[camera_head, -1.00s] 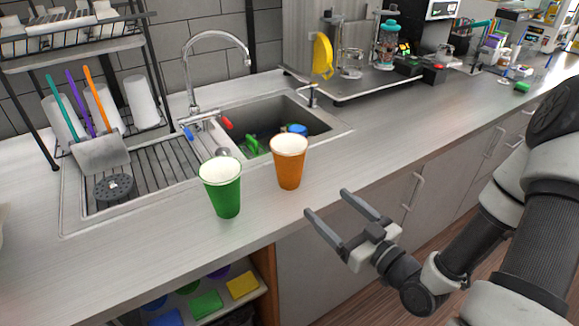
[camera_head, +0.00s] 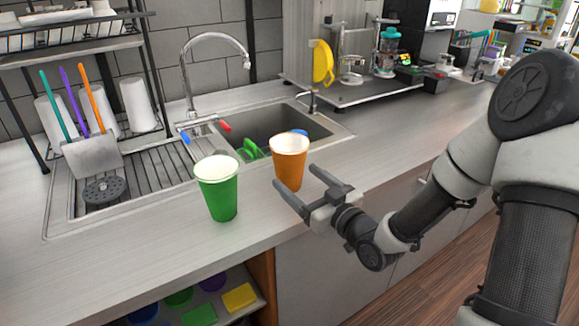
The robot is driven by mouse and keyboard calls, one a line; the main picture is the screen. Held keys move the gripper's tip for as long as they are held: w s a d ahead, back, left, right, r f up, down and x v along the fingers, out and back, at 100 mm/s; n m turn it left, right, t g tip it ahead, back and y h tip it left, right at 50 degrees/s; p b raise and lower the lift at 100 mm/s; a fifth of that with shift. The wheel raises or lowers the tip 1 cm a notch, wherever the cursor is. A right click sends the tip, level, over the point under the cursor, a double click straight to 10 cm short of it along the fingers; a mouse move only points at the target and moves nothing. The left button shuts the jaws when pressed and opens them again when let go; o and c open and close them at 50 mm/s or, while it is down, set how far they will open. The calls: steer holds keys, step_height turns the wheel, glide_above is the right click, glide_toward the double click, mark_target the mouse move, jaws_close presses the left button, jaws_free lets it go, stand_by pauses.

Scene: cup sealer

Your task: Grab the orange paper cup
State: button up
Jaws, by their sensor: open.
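The orange paper cup (camera_head: 289,163) stands upright on the counter near its front edge, just in front of the sink. Its pale top faces up. My gripper (camera_head: 293,184) is open, with its two dark fingers pointing left and toward the cup. In the picture, the fingers lie across the lower part of the cup, and one hides part of its base. I cannot tell whether the fingers touch the cup. The jaws hold nothing.
A green paper cup (camera_head: 219,188) stands on the counter left of the orange cup. The sink (camera_head: 262,121) with its faucet (camera_head: 213,36) lies behind. A drying rack with utensils is at left. The counter (camera_head: 400,118) to the right is clear.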

steer(key=x, duration=0.4)
steer(key=shift+w+a+f, duration=0.1)
steer(key=shift+w+a, duration=0.1)
steer(key=shift+a, duration=0.05)
steer(key=shift+c, duration=0.3)
steer(key=c, duration=1.2)
